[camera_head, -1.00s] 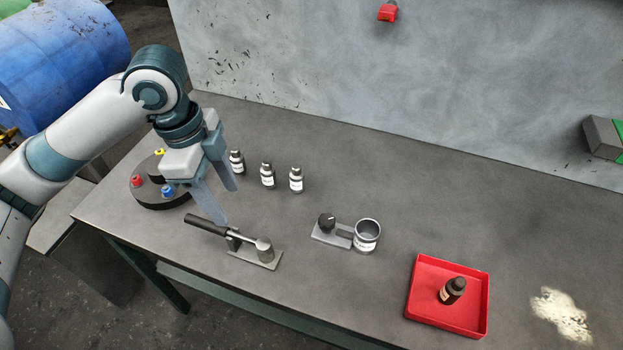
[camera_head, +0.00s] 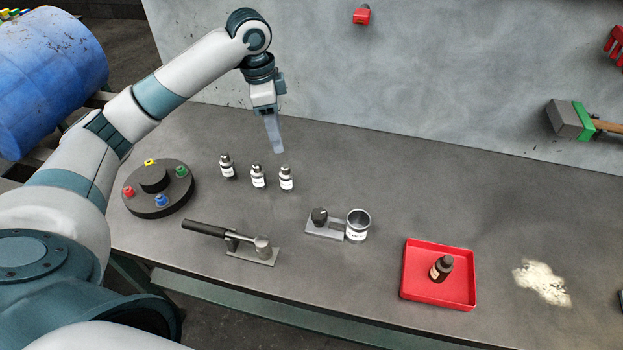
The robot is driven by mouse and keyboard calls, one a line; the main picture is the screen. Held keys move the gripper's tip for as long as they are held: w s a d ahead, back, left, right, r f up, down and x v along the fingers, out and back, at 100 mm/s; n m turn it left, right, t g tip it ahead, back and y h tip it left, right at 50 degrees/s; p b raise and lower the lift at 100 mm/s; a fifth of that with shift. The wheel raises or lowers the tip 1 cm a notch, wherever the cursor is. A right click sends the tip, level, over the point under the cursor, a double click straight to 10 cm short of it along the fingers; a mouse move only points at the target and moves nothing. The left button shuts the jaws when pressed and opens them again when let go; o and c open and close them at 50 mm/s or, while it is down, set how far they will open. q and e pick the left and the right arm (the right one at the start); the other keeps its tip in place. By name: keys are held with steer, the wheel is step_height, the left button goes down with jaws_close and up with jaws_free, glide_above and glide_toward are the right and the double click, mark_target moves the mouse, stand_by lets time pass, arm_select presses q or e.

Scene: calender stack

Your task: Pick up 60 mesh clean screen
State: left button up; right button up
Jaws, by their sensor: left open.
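I cannot tell which thing is the 60 mesh clean screen. My right gripper is out of view.
A round black stand (camera_head: 158,202) with coloured knobs is at the left. A black-handled lever tool (camera_head: 262,247) lies in front. A red tray (camera_head: 409,278) holds a dark bottle (camera_head: 441,268). Pale powder (camera_head: 542,281) lies to the right. The table's back middle is clear.

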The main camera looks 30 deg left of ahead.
mark_target(286, 165)
arm_select(q)
steer(key=shift+w, duration=0.3)
steer(key=shift+f, duration=0.1)
steer(key=f+p, duration=0.1)
steer(key=f, duration=0.2)
steer(key=f+p, duration=0.1)
steer(key=f, duration=0.3)
steer(key=d+f+p, duration=0.1)
steer(key=f, duration=0.2)
steer(key=shift+w+d+f+p, duration=0.1)
steer(key=shift+w+f+p, duration=0.15)
steer(key=shift+w+p, duration=0.1)
steer(key=shift+f, duration=0.75)
